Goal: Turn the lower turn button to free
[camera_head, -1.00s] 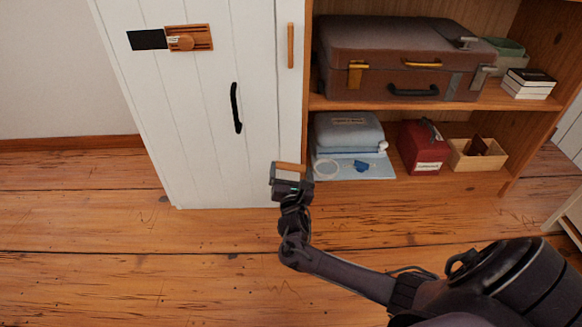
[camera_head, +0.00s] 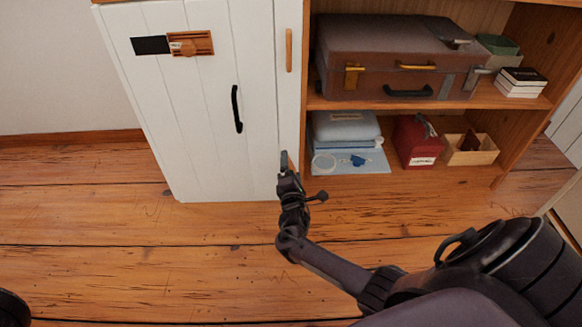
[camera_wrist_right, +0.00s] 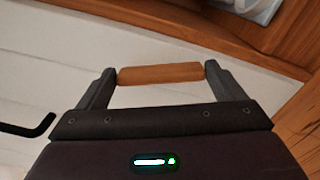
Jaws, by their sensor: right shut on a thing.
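The lower turn button (camera_wrist_right: 160,73) is a short orange-brown wooden bar low on the white cabinet front, near its right edge. In the wrist view it lies between the two fingers of my right gripper (camera_wrist_right: 160,78), one finger at each end. My right gripper also shows in the head view (camera_head: 285,162), where it hides most of the button. The bar runs roughly along the plank seams, so it looks upright. The upper turn button (camera_head: 289,50) is a similar bar, standing upright. My left gripper is not in view.
The white door (camera_head: 195,120) has a black handle (camera_head: 237,108) and a wooden slider plate (camera_head: 190,43). Floor in front is clear.

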